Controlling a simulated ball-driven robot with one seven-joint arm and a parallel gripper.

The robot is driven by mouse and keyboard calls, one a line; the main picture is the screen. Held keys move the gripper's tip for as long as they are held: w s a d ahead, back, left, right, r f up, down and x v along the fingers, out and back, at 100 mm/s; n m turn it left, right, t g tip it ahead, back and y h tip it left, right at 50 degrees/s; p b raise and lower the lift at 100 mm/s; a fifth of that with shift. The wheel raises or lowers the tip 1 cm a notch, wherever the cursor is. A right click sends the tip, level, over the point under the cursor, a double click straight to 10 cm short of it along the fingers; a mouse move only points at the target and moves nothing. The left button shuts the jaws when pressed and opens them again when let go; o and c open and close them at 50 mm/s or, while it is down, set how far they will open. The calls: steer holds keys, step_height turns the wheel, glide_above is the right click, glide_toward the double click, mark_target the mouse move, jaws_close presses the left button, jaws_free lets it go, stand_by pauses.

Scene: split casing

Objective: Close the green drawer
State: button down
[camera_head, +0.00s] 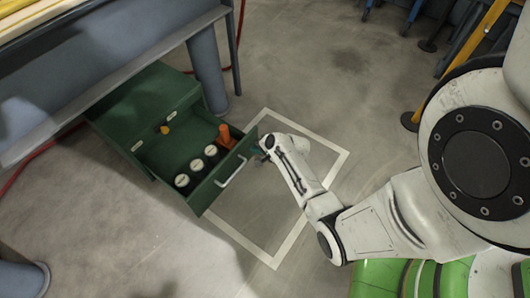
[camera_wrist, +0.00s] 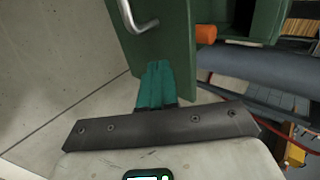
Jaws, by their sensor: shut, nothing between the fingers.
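The green drawer (camera_head: 228,168) is pulled out of a green cabinet (camera_head: 150,100) under the workbench. It holds several dark round containers with white lids (camera_head: 196,165) and an orange object (camera_head: 224,136). Its front has a pale bar handle (camera_head: 232,169); the handle also shows at the top of the wrist view (camera_wrist: 137,18). My gripper (camera_head: 262,158) is at the drawer front, to the right of the handle in the head view. Its teal fingers (camera_wrist: 157,80) are together and empty, pointing at the front panel (camera_wrist: 165,45). I cannot tell whether they touch it.
A workbench (camera_head: 120,60) with a thick grey leg (camera_head: 207,75) stands over the cabinet. A red hose (camera_head: 40,155) runs on the floor behind. A white square outline (camera_head: 330,170) marks open floor around my arm. Blue and yellow stands (camera_head: 470,50) are at the upper right.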

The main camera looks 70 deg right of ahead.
mark_target(244, 144)
steer(key=shift+w+d+r+b, duration=0.1)
steer(key=shift+w+d+b, duration=0.2)
steer(key=shift+w, duration=0.55)
steer(key=shift+w+d+r+b, duration=0.15)
steer(key=shift+w+d, duration=0.1)
steer(key=shift+w, duration=0.55)
